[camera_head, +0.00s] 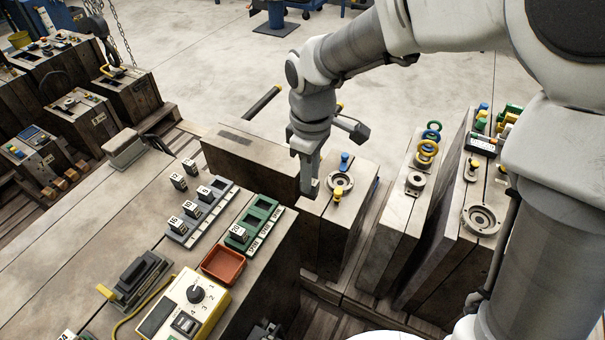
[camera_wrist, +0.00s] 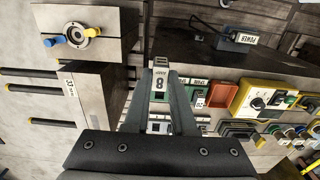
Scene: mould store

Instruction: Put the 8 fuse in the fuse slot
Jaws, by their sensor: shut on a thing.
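My gripper (camera_head: 308,190) hangs above the block tops near the middle of the head view. In the wrist view my gripper (camera_wrist: 159,92) is shut on a pale fuse marked 8 (camera_wrist: 159,83), held between the fingertips with its label towards the camera. In the head view the fuse is hidden by the fingers. A grey-blue fuse rack (camera_head: 222,188) lies on the bench to the left of my gripper, with several numbered white fuses in it. A green holder (camera_head: 262,215) beside it has a fuse marked 20 (camera_head: 239,232) at its near end and dark openings behind. I cannot tell which opening is the fuse slot.
Loose white fuses (camera_head: 178,181) stand behind the rack. A wooden block with a blue knob and metal ring (camera_head: 340,182) stands right of my gripper. Much of the bench's left part is bare.

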